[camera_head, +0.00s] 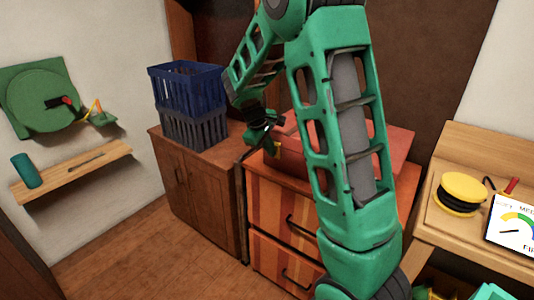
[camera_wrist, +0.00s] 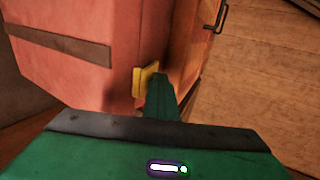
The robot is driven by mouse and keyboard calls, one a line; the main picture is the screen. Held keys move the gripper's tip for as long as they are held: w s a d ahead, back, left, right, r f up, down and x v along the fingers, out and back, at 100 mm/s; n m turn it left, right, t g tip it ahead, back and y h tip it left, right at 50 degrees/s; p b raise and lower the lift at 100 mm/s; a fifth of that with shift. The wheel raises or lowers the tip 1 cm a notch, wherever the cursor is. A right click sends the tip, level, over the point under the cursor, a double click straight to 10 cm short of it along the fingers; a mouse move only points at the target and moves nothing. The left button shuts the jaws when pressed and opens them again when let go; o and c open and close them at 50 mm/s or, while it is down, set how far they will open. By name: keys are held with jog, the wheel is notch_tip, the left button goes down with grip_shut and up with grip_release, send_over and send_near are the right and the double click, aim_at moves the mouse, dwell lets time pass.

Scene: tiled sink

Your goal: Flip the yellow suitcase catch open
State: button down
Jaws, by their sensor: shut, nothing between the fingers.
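The red suitcase (camera_head: 289,157) rests on the striped wooden drawer cabinet, partly hidden behind my arm. In the wrist view its side (camera_wrist: 65,70) fills the upper left, with a dark band across it. The yellow catch (camera_wrist: 145,79) stands out from the suitcase near its corner edge. My gripper (camera_wrist: 160,92) is shut and empty, its fingertips right beside the catch on its right side; I cannot tell whether they touch. In the head view my gripper (camera_head: 268,146) is at the suitcase's left end.
Blue and dark crates (camera_head: 188,82) are stacked on the brown cabinet (camera_head: 190,185) at the left. A wooden bench (camera_head: 455,235) with a yellow reel (camera_head: 461,193) stands at the right. The floor (camera_head: 130,255) in front is clear.

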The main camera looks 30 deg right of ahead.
jog(key=shift+d+r, duration=0.15)
jog(key=s+a+r, duration=0.3)
jog(key=a+r, duration=0.4)
jog(key=a, duration=0.2)
jog(key=shift+a, duration=0.1)
dwell(0.4)
